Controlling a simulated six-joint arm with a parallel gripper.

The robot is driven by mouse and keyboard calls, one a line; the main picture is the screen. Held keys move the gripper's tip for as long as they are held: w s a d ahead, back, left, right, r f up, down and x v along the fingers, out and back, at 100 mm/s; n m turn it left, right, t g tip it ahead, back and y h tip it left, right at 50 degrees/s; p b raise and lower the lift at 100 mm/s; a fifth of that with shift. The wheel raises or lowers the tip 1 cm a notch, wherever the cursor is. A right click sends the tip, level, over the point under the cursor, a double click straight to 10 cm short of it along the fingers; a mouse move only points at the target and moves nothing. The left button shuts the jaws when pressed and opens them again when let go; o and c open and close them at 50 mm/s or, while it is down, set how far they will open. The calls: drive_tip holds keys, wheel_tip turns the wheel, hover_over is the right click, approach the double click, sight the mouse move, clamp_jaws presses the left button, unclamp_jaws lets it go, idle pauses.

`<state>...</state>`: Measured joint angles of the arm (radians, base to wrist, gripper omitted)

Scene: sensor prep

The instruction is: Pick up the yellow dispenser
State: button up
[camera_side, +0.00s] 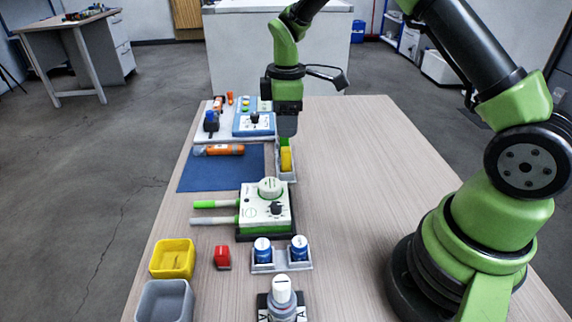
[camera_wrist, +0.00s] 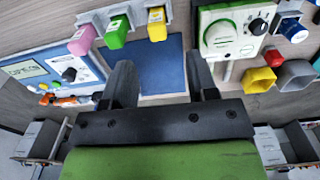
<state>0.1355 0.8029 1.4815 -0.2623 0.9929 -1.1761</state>
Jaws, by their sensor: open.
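The yellow dispenser (camera_side: 286,160) stands in a grey holder (camera_side: 287,177) right of the blue mat. The yellow dispenser also shows near the top middle of the wrist view (camera_wrist: 156,24), beside a green one (camera_wrist: 116,32) and a pink one (camera_wrist: 83,40). My gripper (camera_side: 287,132) is above the holder, just behind and above the yellow dispenser in the side view. In the wrist view, my gripper (camera_wrist: 160,72) is open and empty, its two fingers well apart. The yellow dispenser is beyond the fingertips, not between them. The gripper partly hides the green dispenser in the side view.
A blue mat (camera_side: 200,179) with an orange tube (camera_side: 220,150) lies left of the holder. A white-green device (camera_side: 252,207) with handles stands nearer the camera. A blue-white meter (camera_side: 252,126) is behind.

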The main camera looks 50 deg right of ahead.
sight(286, 149)
wheel_tip(286, 149, down, 10)
drive_tip(key=shift+w+d+f, duration=0.1)
drive_tip(key=shift+d+f, duration=0.05)
clamp_jaws()
idle(0.5)
